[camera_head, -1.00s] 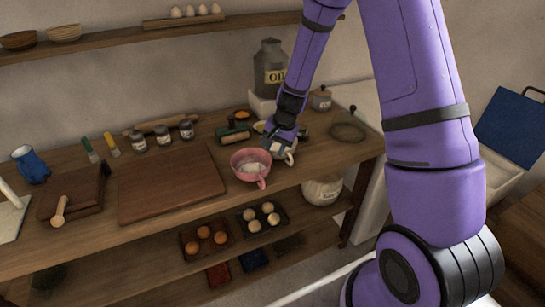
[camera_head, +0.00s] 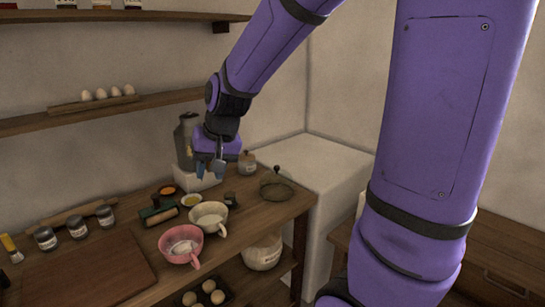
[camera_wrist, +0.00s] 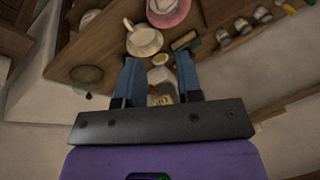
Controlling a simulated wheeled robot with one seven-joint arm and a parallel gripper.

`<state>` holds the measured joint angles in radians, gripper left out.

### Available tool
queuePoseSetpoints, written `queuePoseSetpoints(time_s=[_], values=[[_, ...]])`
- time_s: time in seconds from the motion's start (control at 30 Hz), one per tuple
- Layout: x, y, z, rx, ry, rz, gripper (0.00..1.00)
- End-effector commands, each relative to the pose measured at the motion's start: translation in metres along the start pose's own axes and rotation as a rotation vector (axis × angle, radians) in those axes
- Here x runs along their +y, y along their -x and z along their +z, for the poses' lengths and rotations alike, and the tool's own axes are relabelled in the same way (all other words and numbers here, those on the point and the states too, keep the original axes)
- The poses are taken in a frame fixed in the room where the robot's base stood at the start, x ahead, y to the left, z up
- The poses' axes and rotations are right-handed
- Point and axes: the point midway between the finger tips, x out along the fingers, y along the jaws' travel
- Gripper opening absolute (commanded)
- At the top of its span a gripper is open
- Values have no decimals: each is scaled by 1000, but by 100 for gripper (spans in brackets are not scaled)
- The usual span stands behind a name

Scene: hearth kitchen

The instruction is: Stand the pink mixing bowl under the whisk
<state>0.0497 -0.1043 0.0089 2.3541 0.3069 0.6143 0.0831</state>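The pink mixing bowl (camera_head: 168,250) stands upright on the wooden counter, with pale contents inside and its handle towards the front. It also shows at the top of the wrist view (camera_wrist: 180,18). A cream bowl with a handle (camera_head: 218,226) stands close behind it to the right; it shows in the wrist view too (camera_wrist: 146,50). My gripper (camera_head: 209,170) is above the counter, behind and above both bowls. Its two blue fingers (camera_wrist: 160,70) are apart with nothing held between them. I see no whisk in the current views.
Behind the bowls are a green rolling tool (camera_head: 160,214), a small yellow dish (camera_head: 191,200) and a grey oil can (camera_head: 185,135) partly hidden by my gripper. A sieve-like round tool (camera_head: 278,190) lies to the right. A cutting board (camera_head: 95,275) lies left. A wall shelf (camera_head: 170,98) runs above.

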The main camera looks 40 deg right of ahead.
Motion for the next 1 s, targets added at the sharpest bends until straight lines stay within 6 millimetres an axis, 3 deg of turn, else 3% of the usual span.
queuePoseSetpoints(time_s=[0.03, 0.2, 0.5, 0.73, 0.77, 0.8, 1.0], values=[[0, 17, 9, 19, 31, 0, 33], [6, 62, 44, 59, 137, 19, 33], [28, 122, 109, 137, 301, 77, 33], [44, 143, 143, 176, 370, 118, 33], [45, 144, 145, 179, 375, 120, 33], [46, 145, 147, 181, 380, 124, 40], [48, 146, 150, 183, 382, 129, 41]])
